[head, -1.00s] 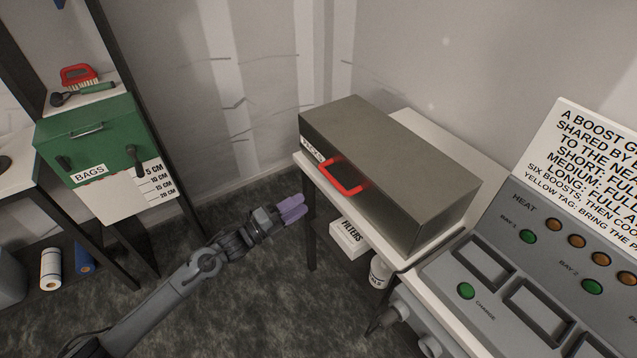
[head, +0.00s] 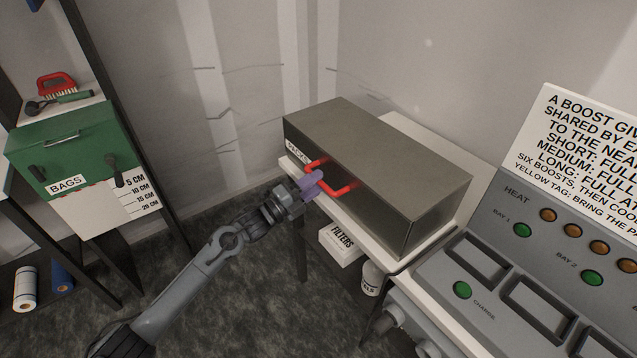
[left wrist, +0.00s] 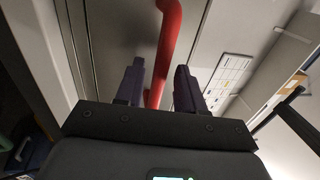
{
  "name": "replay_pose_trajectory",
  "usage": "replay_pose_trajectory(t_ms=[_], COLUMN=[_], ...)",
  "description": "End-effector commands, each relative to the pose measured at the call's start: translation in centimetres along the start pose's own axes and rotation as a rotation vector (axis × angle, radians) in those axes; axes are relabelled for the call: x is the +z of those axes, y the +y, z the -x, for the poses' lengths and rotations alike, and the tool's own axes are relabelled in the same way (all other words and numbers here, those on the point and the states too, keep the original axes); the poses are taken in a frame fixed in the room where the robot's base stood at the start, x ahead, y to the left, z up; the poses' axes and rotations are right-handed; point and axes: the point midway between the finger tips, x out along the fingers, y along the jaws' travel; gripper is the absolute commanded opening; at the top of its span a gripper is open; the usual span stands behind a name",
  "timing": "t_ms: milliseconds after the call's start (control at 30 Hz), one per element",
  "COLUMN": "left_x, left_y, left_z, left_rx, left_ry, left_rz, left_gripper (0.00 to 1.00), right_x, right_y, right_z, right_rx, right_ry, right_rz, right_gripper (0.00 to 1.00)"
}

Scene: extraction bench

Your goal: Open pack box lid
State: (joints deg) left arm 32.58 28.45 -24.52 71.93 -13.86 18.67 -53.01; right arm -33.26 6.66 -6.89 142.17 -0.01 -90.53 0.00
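The pack box (head: 385,165) is a long grey-brown metal box with a shut lid on a white table. A red U-shaped handle (head: 345,191) sticks out from its front. My left gripper (head: 313,183) is at the handle's left part, in front of the box. In the left wrist view the red handle (left wrist: 165,50) runs between the two purple fingers of my left gripper (left wrist: 160,88). The fingers stand apart, with gaps beside the bar, so the gripper looks open around it. My right gripper is not in view.
A green bags box (head: 75,150) stands on a shelf at the left. A grey control panel (head: 530,270) with buttons is at the right. A filters box (head: 340,243) and a white bottle (head: 371,278) are below the table (head: 425,140).

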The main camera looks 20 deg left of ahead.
Motion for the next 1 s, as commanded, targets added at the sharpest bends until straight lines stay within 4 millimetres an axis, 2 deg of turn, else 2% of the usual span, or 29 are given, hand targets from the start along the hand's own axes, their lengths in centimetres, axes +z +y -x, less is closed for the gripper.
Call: replay_pose_trajectory(t_ms=[200,500,767,1000], left_x=[-0.02,-0.04,-0.04,-0.04], left_y=[-0.04,-0.03,-0.02,-0.03], left_z=[-1.33,-1.43,-1.41,-1.41], left_rx=[0.0,0.0,0.0,0.0], left_ry=[0.0,0.0,0.0,0.0], left_rz=[0.0,0.0,0.0,0.0], left_gripper=[0.38,0.38,0.0,0.0], right_x=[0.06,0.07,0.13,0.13], right_y=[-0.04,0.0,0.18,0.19], right_z=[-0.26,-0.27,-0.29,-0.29], right_rx=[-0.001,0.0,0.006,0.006], right_ry=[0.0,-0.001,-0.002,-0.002], right_rz=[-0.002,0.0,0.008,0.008], right_gripper=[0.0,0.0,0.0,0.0])
